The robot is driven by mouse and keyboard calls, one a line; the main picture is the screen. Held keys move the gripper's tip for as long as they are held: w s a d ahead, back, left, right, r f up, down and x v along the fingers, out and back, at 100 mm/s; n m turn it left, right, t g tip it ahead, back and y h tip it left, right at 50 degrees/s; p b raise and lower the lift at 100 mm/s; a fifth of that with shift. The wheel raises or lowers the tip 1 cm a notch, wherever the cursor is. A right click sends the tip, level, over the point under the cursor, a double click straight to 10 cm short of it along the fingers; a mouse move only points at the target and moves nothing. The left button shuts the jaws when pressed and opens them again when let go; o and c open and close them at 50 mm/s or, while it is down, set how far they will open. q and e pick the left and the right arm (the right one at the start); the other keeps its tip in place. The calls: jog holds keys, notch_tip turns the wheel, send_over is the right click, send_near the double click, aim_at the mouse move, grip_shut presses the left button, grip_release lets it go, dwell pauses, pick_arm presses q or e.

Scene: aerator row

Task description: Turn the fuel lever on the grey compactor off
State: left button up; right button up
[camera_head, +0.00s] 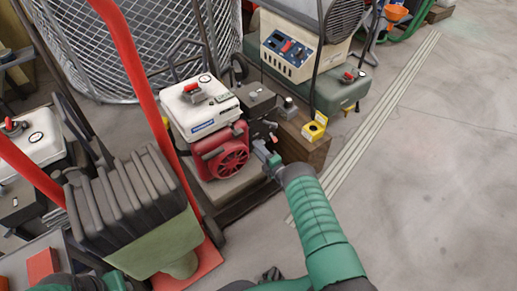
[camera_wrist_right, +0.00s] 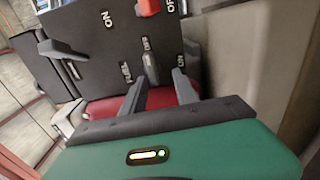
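The machine in front of me has a white tank (camera_head: 205,112) and a red starter housing (camera_head: 226,155). My right gripper (camera_head: 262,150) is at the right side of this engine. In the right wrist view, a dark panel (camera_wrist_right: 95,50) carries a grey lever (camera_wrist_right: 150,68) with small white labels around it. A red switch (camera_wrist_right: 148,7) sits above it between ON and OFF labels. My right gripper (camera_wrist_right: 160,82) is open, its fingertips on either side of the grey lever's lower end. I cannot tell whether they touch it. My left gripper is out of view.
A dark ribbed block with red handles (camera_head: 130,195) is at the left. Open concrete floor (camera_head: 430,170) lies to the right.

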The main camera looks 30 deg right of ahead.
jog(key=shift+r, duration=0.2)
jog(key=shift+d, duration=0.1)
jog(key=shift+s+r+p, duration=0.15)
jog(key=shift+s+p, duration=0.2)
jog(key=shift+p, duration=0.05)
jog(key=s+d+p, duration=0.1)
jog(key=s+p, duration=0.6)
jog(key=s, duration=0.9)
jog(key=shift+d+f, duration=0.15)
jog(key=shift+f, duration=0.1)
